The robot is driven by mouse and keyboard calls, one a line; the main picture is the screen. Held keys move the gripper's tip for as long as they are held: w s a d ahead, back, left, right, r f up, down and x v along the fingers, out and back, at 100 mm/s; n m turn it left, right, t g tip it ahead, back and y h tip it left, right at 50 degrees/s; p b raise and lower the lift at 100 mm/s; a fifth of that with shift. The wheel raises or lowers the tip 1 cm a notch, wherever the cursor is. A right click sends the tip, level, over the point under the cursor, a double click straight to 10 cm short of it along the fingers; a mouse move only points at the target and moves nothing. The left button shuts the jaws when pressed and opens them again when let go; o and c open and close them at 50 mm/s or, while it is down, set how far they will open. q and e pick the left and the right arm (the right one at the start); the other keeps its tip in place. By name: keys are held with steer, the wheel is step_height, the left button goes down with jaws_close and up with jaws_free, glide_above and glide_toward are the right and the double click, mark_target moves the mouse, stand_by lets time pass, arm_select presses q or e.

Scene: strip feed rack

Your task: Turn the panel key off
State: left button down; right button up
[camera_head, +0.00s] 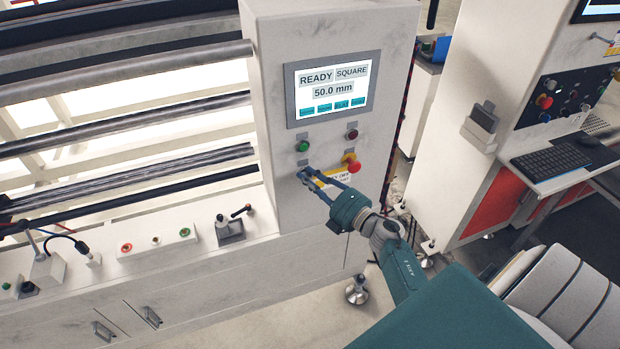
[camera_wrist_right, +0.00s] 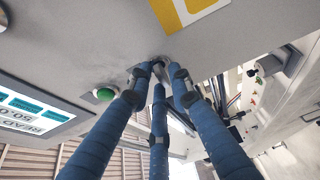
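The control panel (camera_head: 333,30) is a grey-white cabinet with a lit screen (camera_head: 332,89) reading READY, SQUARE and 50.0 mm. My right gripper (camera_head: 307,174) reaches its front face below the green button (camera_head: 302,146). In the right wrist view, the blue fingers of my right gripper (camera_wrist_right: 158,72) converge close together at a small metallic part (camera_wrist_right: 161,61) on the panel face. The fingertips cover most of this part, so the key and its angle do not show clearly. I cannot tell whether they grip it. My left gripper is out of view.
A dark red button (camera_head: 352,135) and a red emergency stop (camera_head: 353,163) on yellow sit right of the gripper. The green button (camera_wrist_right: 104,94) also shows beside the fingers in the wrist view. A lower console with a lever (camera_head: 230,229) extends left.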

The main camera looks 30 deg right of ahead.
jaws_close()
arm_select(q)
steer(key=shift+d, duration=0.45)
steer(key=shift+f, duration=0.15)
arm_select(e)
steer(key=shift+f, duration=0.1)
arm_select(q)
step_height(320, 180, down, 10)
steer(key=b, duration=1)
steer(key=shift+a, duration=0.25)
arm_select(e)
steer(key=m+t+h, duration=0.1)
steer(key=m+h, duration=0.1)
steer(key=m, duration=0.5)
steer(key=m+t+h, duration=0.1)
steer(key=m+h, duration=0.2)
steer(key=m, duration=0.4)
steer(key=f+m+t+h, duration=0.1)
steer(key=m+t+h, duration=0.1)
steer(key=m, duration=0.6)
steer(key=shift+a+h, duration=0.15)
steer(key=shift+h, duration=0.25)
steer(key=shift+m, duration=0.4)
steer(key=shift+o, duration=0.8)
jaws_free()
